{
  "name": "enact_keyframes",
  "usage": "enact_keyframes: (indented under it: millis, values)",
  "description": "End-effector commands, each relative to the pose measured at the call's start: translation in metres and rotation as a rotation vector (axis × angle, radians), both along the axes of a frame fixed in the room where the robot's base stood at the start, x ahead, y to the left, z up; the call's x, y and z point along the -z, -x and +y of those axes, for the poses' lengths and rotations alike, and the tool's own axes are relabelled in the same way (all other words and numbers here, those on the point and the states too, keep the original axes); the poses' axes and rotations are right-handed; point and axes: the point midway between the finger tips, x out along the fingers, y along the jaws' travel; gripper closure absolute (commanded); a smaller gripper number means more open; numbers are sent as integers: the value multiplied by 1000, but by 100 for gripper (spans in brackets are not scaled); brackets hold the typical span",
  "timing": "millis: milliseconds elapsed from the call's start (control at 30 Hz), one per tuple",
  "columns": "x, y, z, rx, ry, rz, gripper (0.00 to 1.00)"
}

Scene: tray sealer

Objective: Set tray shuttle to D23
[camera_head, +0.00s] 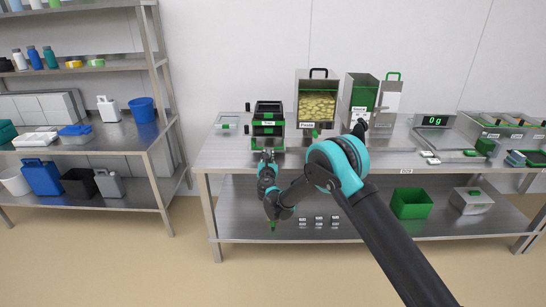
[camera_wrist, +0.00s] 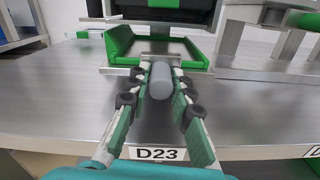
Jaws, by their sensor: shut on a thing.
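The tray sealer (camera_head: 267,122) is a black and green machine at the left part of the steel bench. Its tray shuttle (camera_wrist: 119,42), a steel plate with green side walls, shows at its front in the wrist view. A grey cylindrical handle (camera_wrist: 160,82) sticks out from the shuttle toward me. My gripper (camera_wrist: 161,70) is shut on this handle, one finger on each side. In the head view my gripper (camera_head: 267,156) is at the front of the sealer, partly hidden by my arm. The D23 label (camera_wrist: 157,154) is on the bench's front edge, below my gripper.
A clear tray (camera_head: 228,122) lies left of the sealer. A steel bin of yellow pieces (camera_head: 317,105) and a green-lined bin (camera_head: 361,93) stand to its right. A scale display (camera_head: 434,121) is farther right. The bench strip before the shuttle is bare.

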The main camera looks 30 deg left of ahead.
Motion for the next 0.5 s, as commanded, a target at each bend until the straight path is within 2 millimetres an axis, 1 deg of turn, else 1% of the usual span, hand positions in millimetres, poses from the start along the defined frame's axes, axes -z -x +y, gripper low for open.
enact_keyframes:
  millis: [33,267,300,433,500]
  values:
    - [0,3,4,-8,0,0,100]
    - [0,4,5,-11,0,0,100]
    - [0,5,5,-12,0,0,75]
    - [0,4,5,-11,0,0,59]
    - [0,4,4,-10,0,0,57]
